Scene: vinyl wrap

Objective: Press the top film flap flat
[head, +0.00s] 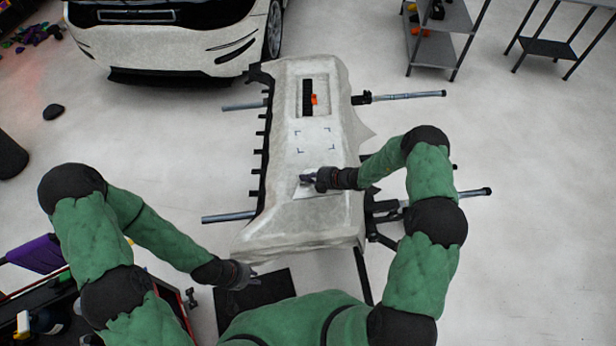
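A pale grey-white panel (290,222), which looks wrapped in film, lies on a stand in the middle of the head view. A pointed piece of film (362,130) sticks out past its right edge. Blue corner marks (315,140) frame a patch on the upper face. My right gripper (305,180) is over the panel just below these marks, at a small pale patch (318,192); contact is unclear. My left gripper (248,274) is low, beside the panel's near left corner, apart from it. Both grippers' fingers are too small to read.
A dark slot with an orange item (314,99) is near the panel's far end. Stand bars (228,217) stick out on both sides. A white car (165,45) is behind, shelves (440,45) at upper right, a tool cart (170,300) at lower left.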

